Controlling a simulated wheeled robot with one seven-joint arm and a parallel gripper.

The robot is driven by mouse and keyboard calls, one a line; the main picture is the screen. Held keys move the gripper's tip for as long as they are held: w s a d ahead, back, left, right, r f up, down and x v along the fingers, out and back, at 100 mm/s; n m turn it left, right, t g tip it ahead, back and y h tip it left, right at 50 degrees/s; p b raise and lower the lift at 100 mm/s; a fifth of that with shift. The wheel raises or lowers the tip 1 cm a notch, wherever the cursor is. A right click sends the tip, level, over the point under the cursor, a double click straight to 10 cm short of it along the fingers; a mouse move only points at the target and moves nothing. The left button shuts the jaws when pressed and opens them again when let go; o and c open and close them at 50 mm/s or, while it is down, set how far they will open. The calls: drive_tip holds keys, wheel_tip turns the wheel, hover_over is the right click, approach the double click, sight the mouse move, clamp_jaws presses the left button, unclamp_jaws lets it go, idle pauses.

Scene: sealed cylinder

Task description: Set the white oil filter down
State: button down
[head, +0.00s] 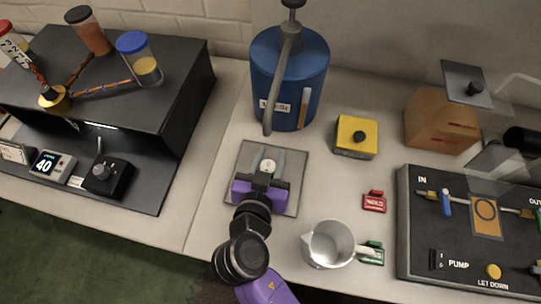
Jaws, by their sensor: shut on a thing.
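The white oil filter (267,165) is a small, pale round thing between the fingers of my gripper (266,162). My gripper is shut on it, above or at a flat grey square plate (287,200) on the bench. Only the filter's top shows. I cannot tell from this view whether its underside touches the plate. My purple-and-black wrist and arm reach in from below and hide the plate's lower left part.
A blue cylinder (268,70) with a lever stands just behind the plate. A yellow box (356,137), a red tag (374,202) and a metal jug (328,244) stand to the right. A black panel (420,255) is at far right. A dark shelf (190,90) is left.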

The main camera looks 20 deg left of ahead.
drive_tip(key=c, duration=1)
unclamp_jaws()
drive_tip(key=shift+r+p, duration=0.15)
drive_tip(key=shift+p, duration=0.15)
drive_tip(key=b+v, duration=0.1)
drive_tip(key=v, duration=1.1)
drive_tip(key=shift+b, duration=0.4)
